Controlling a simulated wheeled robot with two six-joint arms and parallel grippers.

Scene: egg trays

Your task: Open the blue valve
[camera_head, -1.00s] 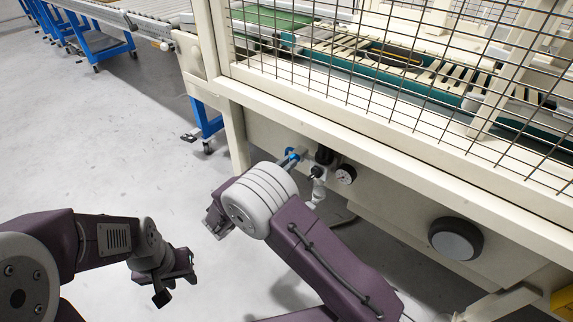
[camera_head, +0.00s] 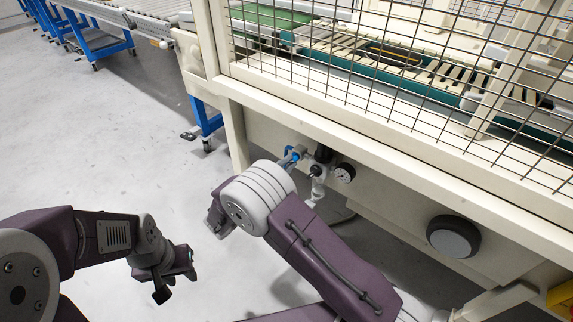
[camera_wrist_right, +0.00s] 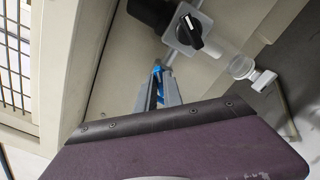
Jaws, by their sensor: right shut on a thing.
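The blue valve (camera_head: 293,155) is small and sits on the cream machine's lower panel, left of a black and grey fitting. In the right wrist view only a bit of the blue valve (camera_wrist_right: 156,70) shows between my fingertips. My right gripper (camera_wrist_right: 160,76) is shut on it; in the head view my own wrist hides most of the fingers. My left gripper (camera_head: 178,284) is open and empty, over the grey floor at the lower left, well away from the valve.
A grey regulator with a black knob (camera_wrist_right: 189,32) and a clear bowl stands beside the valve. A round gauge (camera_head: 344,173) and a large dark round knob (camera_head: 454,238) are to the right. Wire mesh (camera_head: 400,70) rises above the panel.

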